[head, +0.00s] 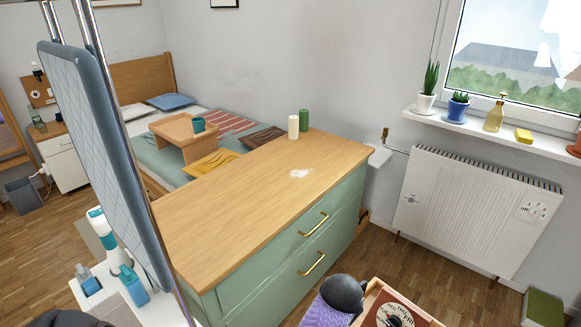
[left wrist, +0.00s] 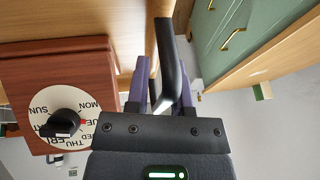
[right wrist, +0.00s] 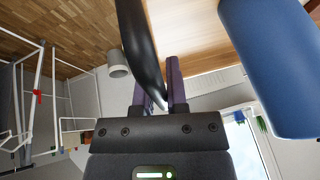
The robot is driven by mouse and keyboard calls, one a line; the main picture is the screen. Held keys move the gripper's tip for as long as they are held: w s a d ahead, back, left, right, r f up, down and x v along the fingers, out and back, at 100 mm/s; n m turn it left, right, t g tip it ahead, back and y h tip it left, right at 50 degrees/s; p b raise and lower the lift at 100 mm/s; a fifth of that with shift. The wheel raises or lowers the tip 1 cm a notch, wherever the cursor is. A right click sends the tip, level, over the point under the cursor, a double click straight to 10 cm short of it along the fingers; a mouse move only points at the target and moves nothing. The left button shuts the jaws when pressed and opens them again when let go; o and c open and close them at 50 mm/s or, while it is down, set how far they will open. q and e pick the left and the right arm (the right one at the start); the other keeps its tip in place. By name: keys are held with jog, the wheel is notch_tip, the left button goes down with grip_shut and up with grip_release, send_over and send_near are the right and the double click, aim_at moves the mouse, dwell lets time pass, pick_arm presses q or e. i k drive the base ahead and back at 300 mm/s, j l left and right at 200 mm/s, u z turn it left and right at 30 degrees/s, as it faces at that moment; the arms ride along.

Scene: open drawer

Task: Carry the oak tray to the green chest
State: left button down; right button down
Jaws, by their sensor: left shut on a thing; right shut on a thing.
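The oak tray (left wrist: 125,22) is held by two black handles. My left gripper (left wrist: 164,92) is shut on one black handle (left wrist: 168,55). My right gripper (right wrist: 158,88) is shut on the other black handle (right wrist: 138,40), and the oak surface (right wrist: 192,40) lies beyond it. A red-brown box with a weekday dial (left wrist: 50,105) is on the tray, and a blue cylinder (right wrist: 272,65) is near the right handle. The box also shows at the bottom of the head view (head: 393,312). The green chest (head: 262,275) stands ahead with both drawers closed. Most of the tray is outside the head view.
The oak chest top (head: 230,205) is mostly clear. It bears a white patch (head: 299,173), a cream candle (head: 293,127) and a green candle (head: 304,120) at the back. A radiator (head: 470,205) is on the right wall. A tall blue-grey panel (head: 105,150) stands at left.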

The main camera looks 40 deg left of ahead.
aim_at(266, 191)
jog(key=i+u, duration=0.25)
jog(key=i, duration=0.3)
jog(key=i+u, duration=0.25)
jog(key=i, duration=0.3)
jog(key=i+l+u, duration=0.25)
jog(key=i, duration=0.25)
jog(key=i+j+u, duration=0.15)
jog(key=i+u, duration=0.15)
jog(key=u, duration=0.15)
jog(key=i+u, duration=0.25)
jog(key=u, duration=0.25)
jog(key=i+u, duration=0.3)
jog(key=u, duration=0.15)
jog(key=i+l+u, duration=0.25)
jog(key=u, duration=0.2)
jog(key=i+u, duration=0.1)
jog(key=u, duration=0.55)
